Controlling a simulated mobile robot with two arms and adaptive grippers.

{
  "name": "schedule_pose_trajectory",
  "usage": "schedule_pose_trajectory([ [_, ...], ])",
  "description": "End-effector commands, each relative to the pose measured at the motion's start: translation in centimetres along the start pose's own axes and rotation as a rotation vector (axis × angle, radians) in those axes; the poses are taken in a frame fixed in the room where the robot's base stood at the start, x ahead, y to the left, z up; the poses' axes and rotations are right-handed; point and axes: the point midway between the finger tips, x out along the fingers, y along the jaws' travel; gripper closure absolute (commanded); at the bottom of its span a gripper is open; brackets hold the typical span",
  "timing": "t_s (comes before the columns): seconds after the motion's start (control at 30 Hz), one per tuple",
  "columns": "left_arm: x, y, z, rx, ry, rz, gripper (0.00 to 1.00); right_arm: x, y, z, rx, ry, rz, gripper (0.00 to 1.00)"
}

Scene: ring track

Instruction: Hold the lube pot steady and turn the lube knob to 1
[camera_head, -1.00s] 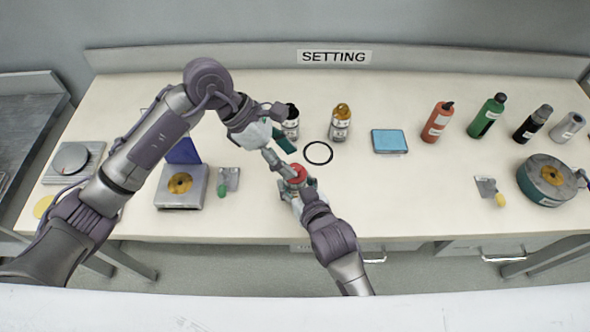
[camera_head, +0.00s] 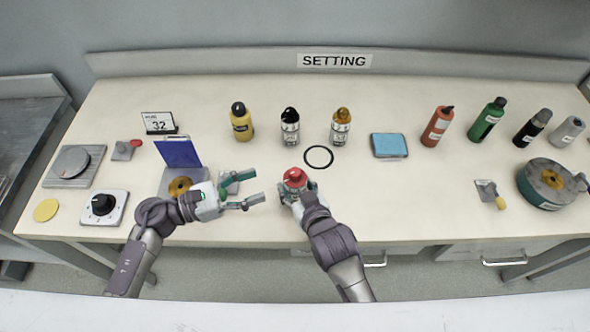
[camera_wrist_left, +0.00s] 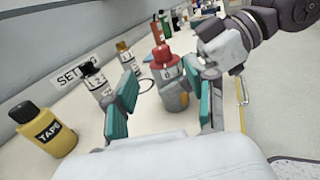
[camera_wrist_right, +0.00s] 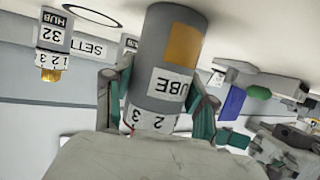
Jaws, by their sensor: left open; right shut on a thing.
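The lube pot (camera_head: 292,190) is grey with a red knob (camera_head: 295,177) on top. My right gripper (camera_head: 299,188) is shut around the pot on the table. In the right wrist view the grey pot body (camera_wrist_right: 170,45) sits between the fingers, with a label ending in "UBE" and a white band reading 2 and 3. In the left wrist view the red knob (camera_wrist_left: 162,56) has a white band under it that seems to show 0. My left gripper (camera_head: 256,187) is open and empty, left of the pot, its fingers pointing toward it without touching.
A black ring (camera_head: 318,156) lies behind the pot. Black-capped (camera_head: 290,130) and amber-capped (camera_head: 340,128) bottles and a yellow tape bottle (camera_head: 241,124) stand behind. A box with a blue lid (camera_head: 180,153) is beyond my left arm.

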Motion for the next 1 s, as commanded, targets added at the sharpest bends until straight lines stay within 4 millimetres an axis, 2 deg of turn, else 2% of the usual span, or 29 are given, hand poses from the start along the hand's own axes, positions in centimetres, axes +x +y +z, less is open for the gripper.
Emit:
schedule_pose_trajectory([
  [0.3, 6.5, 0.0, 0.2, 0.000, -0.004, -0.003, 0.44, 0.0, 0.0, 0.0, 0.000, 0.001, 0.000, 0.85],
  [0.5, 9.4, -0.1, 0.1, -0.001, -0.001, -0.004, 0.44, 0.0, 0.0, 0.0, 0.000, 0.001, 0.000, 0.85],
  [0.7, 10.5, 0.0, 0.1, 0.001, 0.000, -0.003, 0.44, 0.0, 0.0, 0.0, 0.000, 0.001, 0.000, 0.85],
  [0.93, 10.6, -0.1, 0.1, 0.001, 0.001, -0.004, 0.44, 0.0, 0.0, 0.0, 0.000, 0.001, 0.000, 0.85],
  [0.97, 10.5, -0.1, 0.1, 0.001, 0.001, -0.004, 0.46, 0.0, 0.0, 0.0, 0.000, 0.001, 0.000, 0.85],
  [1.0, 10.5, -0.1, 0.1, 0.000, 0.001, -0.004, 0.53, 0.0, 0.0, 0.0, 0.000, 0.001, 0.000, 0.85],
])
